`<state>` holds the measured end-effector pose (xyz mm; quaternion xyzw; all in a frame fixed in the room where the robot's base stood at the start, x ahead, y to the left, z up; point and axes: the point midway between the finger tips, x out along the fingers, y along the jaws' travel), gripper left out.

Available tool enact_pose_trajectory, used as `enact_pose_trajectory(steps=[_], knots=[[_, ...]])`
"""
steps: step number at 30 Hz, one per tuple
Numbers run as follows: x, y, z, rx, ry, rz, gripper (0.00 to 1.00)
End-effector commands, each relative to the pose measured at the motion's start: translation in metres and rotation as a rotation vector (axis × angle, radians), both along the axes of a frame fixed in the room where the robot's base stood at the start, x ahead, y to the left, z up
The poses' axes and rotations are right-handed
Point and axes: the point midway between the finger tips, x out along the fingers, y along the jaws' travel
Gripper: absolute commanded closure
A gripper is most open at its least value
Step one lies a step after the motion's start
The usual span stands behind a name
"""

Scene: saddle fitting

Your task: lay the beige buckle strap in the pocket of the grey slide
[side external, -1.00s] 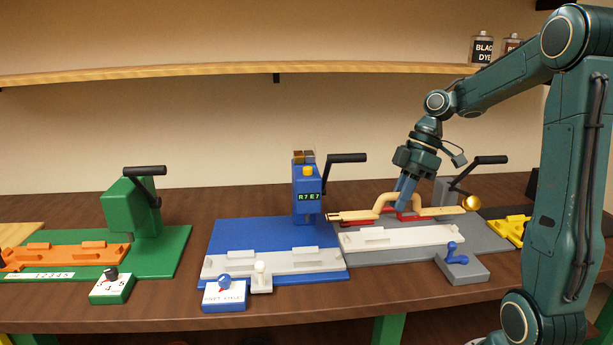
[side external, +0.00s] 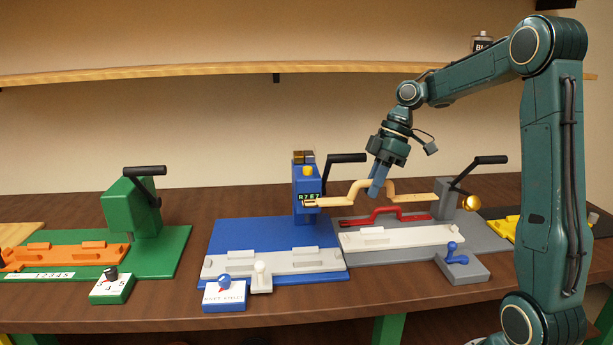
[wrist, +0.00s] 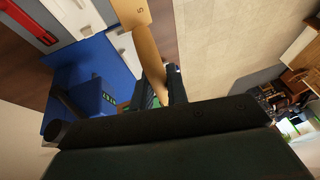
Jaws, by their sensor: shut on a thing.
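The beige buckle strap (side external: 410,196) is long, with a raised hump in its middle. My gripper (side external: 376,190) is shut on the strap near the hump and holds it in the air above the grey station. In the wrist view the strap (wrist: 148,55) runs up from the jaws, with a dark mark on its end.
A blue station (side external: 270,235) with a press stands to the left, and a green one (side external: 150,250) farther left.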

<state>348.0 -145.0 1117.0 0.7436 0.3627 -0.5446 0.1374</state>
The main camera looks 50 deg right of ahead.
Motion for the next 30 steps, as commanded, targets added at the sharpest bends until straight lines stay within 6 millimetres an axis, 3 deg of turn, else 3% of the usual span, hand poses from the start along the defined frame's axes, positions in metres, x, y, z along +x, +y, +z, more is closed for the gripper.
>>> enact_pose_trajectory(steps=[11, 18, 24, 30], knots=[[0.09, 0.03, 0.011, -0.003, -0.001, 0.008, 1.0], [0.14, 0.064, 0.015, 0.0, -0.002, 0.011, 1.0], [0.173, 0.096, 0.015, 0.003, -0.002, 0.014, 1.0], [0.191, 0.117, 0.015, 0.007, -0.001, 0.014, 1.0]])
